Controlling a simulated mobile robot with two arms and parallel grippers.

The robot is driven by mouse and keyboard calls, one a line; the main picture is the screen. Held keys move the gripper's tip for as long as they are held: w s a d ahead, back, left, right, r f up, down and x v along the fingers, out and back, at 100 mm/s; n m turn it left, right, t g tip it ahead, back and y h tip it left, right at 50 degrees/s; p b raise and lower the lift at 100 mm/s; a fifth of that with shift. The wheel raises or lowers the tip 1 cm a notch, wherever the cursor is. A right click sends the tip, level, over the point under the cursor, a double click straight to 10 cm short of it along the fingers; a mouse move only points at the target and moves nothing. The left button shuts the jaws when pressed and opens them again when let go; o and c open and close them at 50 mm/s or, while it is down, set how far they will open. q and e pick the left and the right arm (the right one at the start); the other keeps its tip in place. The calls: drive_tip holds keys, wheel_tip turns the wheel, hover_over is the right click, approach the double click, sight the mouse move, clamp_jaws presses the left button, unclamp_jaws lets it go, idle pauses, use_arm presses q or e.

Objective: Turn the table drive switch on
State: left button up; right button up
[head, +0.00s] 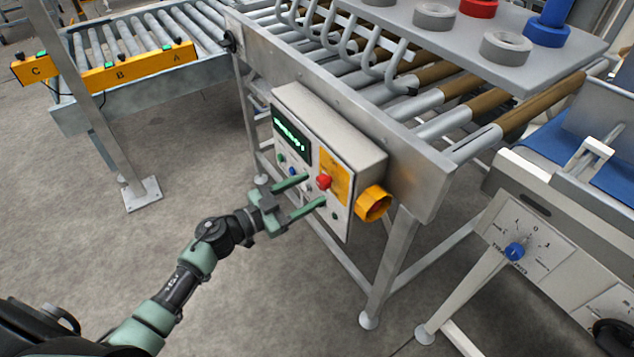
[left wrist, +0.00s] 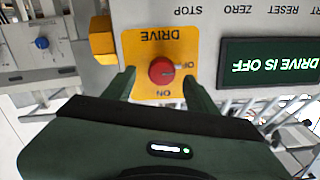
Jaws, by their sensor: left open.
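The drive switch is a red round knob (head: 324,181) on a yellow plate (head: 334,172) on the front of the grey control box (head: 330,130). In the left wrist view the knob (left wrist: 162,71) sits upside down on the plate marked DRIVE, OFF and ON. Its pale mark seems to point towards OFF. My right gripper is not in view.
A yellow-orange housing (head: 373,204) juts from the control box beside the knob. Other small buttons (head: 281,157) are on the panel. A roller conveyor frame (head: 420,150) stands above. Another panel with a blue knob (head: 515,251) is at right. Floor below is open.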

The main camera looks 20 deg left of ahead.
sight(319, 185)
use_arm(q)
drive_tip(key=shift+x, duration=1.2)
drive_tip(key=shift+w+d, duration=0.1)
drive_tip(key=shift+w, duration=0.2)
clamp_jaws()
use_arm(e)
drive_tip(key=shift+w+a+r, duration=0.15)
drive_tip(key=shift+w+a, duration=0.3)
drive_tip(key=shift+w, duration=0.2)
